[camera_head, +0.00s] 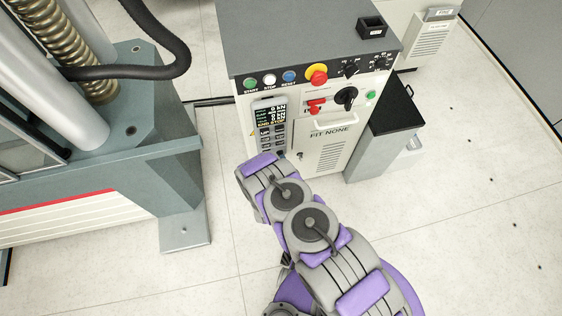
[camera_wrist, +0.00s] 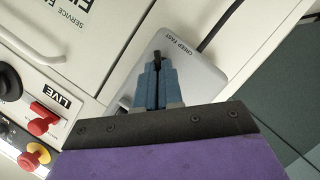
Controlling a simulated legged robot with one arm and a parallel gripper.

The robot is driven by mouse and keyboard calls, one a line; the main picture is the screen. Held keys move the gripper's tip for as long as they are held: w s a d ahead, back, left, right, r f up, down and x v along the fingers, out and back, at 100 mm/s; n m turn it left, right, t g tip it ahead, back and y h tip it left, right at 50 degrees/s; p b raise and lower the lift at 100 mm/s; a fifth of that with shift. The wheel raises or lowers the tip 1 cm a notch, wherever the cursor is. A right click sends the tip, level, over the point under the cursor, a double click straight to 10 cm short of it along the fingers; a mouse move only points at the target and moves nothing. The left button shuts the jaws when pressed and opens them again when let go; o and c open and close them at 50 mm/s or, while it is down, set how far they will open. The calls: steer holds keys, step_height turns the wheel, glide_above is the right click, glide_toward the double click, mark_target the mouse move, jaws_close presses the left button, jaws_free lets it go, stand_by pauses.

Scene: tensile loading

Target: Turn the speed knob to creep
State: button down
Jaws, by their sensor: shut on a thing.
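The speed knob (camera_wrist: 157,56) is a small black piece on a grey box (camera_wrist: 205,75) with the label CREEP FAST beside it in the wrist view. Only its dark end shows between and just beyond my fingertips; the rest is hidden by the fingers. My gripper (camera_wrist: 158,68) has blue stepped fingers, closed together on the knob. I cannot tell which marking the knob points to. In the head view my arm covers the knob and the fingertips.
The control cabinet (camera_head: 351,153) carries a display panel (camera_head: 270,115), push buttons, a red and yellow emergency stop (camera_head: 317,75) and a black rotary switch (camera_head: 346,96). A red LIVE handle (camera_wrist: 42,122) shows in the wrist view.

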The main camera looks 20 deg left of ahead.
steer(key=shift+s+a+f, duration=0.1)
steer(key=c, duration=1.3)
jaws_free()
steer(key=p+v, duration=0.4)
steer(key=v, duration=1.3)
steer(key=shift+s+p, duration=0.1)
steer(key=shift+p, duration=0.25)
